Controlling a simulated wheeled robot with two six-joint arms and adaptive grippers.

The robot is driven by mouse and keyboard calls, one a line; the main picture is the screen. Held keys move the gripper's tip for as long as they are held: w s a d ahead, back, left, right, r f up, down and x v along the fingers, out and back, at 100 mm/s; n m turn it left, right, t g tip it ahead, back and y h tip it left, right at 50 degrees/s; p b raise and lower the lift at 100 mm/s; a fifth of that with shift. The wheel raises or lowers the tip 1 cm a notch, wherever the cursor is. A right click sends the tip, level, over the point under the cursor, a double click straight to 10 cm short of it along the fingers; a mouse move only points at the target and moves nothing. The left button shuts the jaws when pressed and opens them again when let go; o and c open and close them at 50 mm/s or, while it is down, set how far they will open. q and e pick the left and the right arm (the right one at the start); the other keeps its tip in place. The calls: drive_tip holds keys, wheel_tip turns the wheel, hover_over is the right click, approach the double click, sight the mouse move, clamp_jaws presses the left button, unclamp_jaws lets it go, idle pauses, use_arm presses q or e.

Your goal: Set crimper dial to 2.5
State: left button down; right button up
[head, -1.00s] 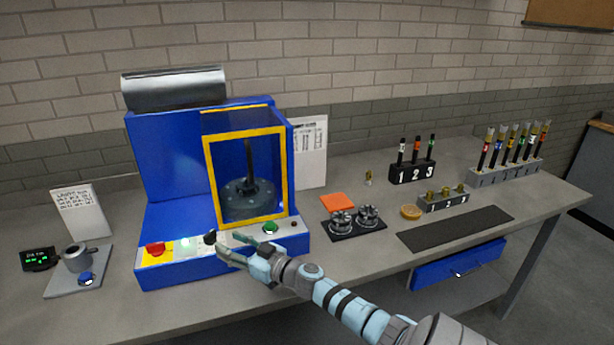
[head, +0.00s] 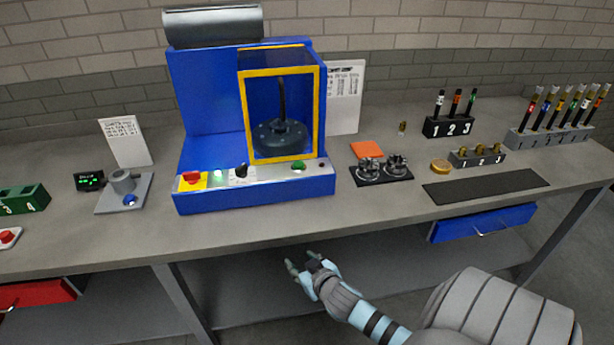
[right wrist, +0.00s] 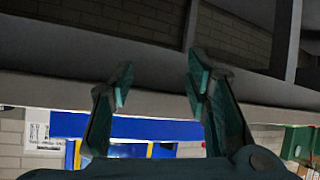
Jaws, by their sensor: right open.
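The blue crimper (head: 205,130) stands on the grey bench with a yellow-framed window over its dark die. On its sloped front panel are a red button on yellow, a lit green lamp, the black dial (head: 240,172) on a light plate, and a green button. The dial's setting is too small to read. My right gripper (head: 303,263) is open and empty, below and in front of the bench's front edge, apart from the crimper. Its two fingers also show apart in the right wrist view (right wrist: 158,85). My left gripper is not in view.
Left of the crimper are a small fixture (head: 124,192) and a green-lit display (head: 89,181). To its right are an orange square (head: 367,150), a black plate of metal parts (head: 382,176) and numbered racks. The bench edge lies between my right gripper and the crimper.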

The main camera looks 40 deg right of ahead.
drive_tip(key=shift+g, duration=0.4)
drive_tip(key=f, duration=0.2)
drive_tip(key=s+f, duration=0.1)
drive_tip(key=f, duration=0.1)
drive_tip(key=shift+s+f, duration=0.15)
